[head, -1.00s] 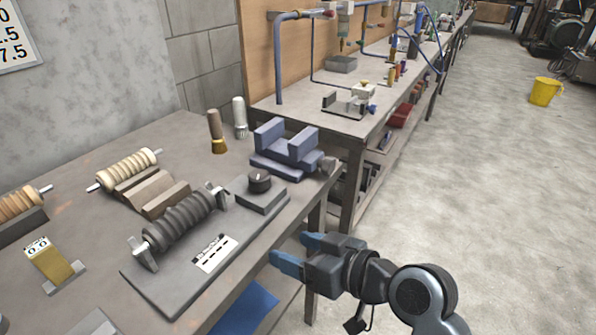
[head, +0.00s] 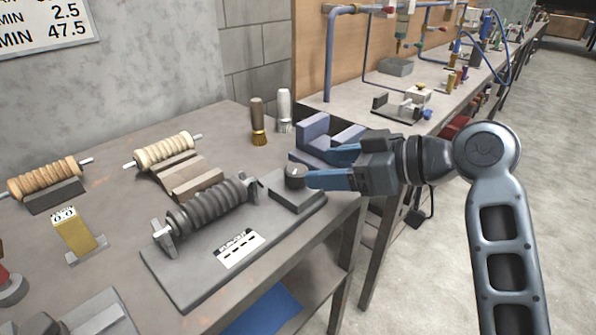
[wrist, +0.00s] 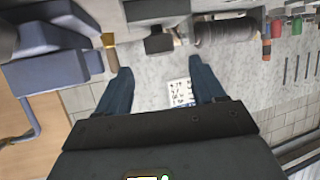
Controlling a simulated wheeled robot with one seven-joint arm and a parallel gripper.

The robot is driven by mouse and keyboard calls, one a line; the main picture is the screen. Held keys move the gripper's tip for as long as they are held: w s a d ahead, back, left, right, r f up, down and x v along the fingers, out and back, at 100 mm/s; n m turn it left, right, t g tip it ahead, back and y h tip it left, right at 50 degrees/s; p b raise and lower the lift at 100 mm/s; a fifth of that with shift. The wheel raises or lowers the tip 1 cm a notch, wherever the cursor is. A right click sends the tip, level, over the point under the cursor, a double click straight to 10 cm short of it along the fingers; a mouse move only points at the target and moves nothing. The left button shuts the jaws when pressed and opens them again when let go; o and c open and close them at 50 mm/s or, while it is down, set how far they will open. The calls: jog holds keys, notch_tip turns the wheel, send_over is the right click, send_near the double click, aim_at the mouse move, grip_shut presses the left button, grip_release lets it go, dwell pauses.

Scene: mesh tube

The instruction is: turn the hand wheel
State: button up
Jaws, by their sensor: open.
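I take the dark round knob (head: 295,174) on a grey block (head: 292,195) to be the hand wheel. The block sits at the right end of a grey plate (head: 185,280), beside a dark ribbed roller (head: 212,206). My gripper (head: 319,166) is open, with two blue fingers reaching in from the right at the knob. The lower fingertip appears very close to the knob's right side; I cannot tell whether it touches. In the wrist view, the open fingers (wrist: 160,68) frame a gap, and a dark block (wrist: 158,42) lies beyond it.
A blue-grey vise (head: 313,135) stands just behind the fingers. Two upright brushes, one brown (head: 259,122) and one pale (head: 284,110), stand behind it. Pale ribbed rollers (head: 165,153) lie to the left. The bench edge runs below my arm.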

aim_at(298, 171)
jog(key=shift+x, duration=3.6)
jog(key=c, duration=1)
jog(key=shift+p, duration=0.35)
jog(key=m+t+h+p, duration=0.1)
jog(key=m+t+p, duration=0.1)
jog(key=m+t+h+p, duration=0.1)
jog(key=m+t+p, duration=0.1)
jog(key=shift+s+a+r+h, duration=0.1)
jog(key=shift+r+h, duration=0.15)
jog(key=shift+h, duration=0.15)
jog(key=m+t+h+p, duration=0.1)
jog(key=m+p, duration=0.1)
jog(key=shift+t+h+p, duration=0.3)
jog(key=shift+h+p, duration=0.1)
jog(key=shift+f+m+t+h+p, duration=0.2)
jog(key=shift+m+t+h+p, duration=0.3)
jog(key=shift+m+h+p, duration=0.35)
